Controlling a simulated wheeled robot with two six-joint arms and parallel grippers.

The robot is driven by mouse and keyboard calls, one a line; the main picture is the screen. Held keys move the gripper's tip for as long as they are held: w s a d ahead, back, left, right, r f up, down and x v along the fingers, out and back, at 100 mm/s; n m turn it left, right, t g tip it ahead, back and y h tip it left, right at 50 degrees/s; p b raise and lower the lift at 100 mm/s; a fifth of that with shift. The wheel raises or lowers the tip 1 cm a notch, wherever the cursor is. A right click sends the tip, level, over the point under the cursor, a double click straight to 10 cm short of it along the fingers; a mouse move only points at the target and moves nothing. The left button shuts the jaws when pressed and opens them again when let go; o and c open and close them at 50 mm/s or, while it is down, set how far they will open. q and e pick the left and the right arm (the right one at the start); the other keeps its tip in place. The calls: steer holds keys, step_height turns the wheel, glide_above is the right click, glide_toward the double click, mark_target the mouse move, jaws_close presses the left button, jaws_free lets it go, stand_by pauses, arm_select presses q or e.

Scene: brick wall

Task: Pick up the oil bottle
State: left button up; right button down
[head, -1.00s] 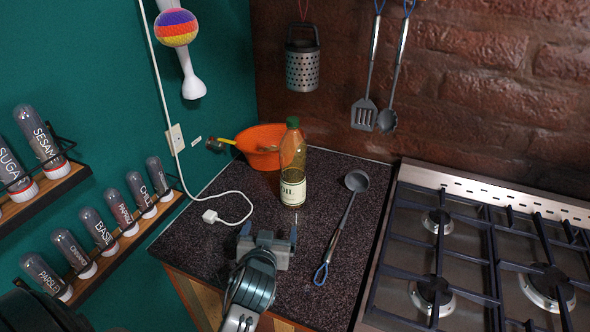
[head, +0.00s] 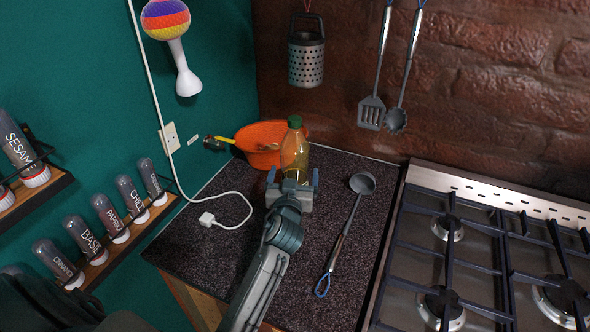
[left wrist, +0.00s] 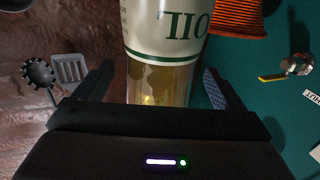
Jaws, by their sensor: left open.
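The oil bottle (head: 294,152) stands upright on the dark speckled counter, with a green cap and yellowish see-through body. In the head view my left gripper (head: 292,178) is in front of its lower part and hides the label. In the left wrist view the bottle (left wrist: 163,45) shows its white label with the letters OIL, upside down. There the open fingers of my left gripper (left wrist: 158,88) stand on either side of the bottle, with gaps visible. My right gripper is not in view.
An orange bowl (head: 262,136) stands just behind and left of the bottle. A ladle (head: 345,225) lies to the right, beside the gas stove (head: 470,240). A white cable with a plug (head: 208,219) lies to the left. Spice jars (head: 105,213) line the left wall.

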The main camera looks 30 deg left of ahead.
arm_select(q)
steer(key=shift+x, duration=1)
steer(key=shift+w+a, duration=0.1)
steer(key=shift+w, duration=0.15)
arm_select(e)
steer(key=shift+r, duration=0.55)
arm_select(q)
steer(key=shift+s, duration=0.1)
steer(key=c, duration=1.3)
steer(key=shift+r, duration=0.1)
steer(key=shift+c, duration=0.3)
steer(key=shift+r, duration=0.1)
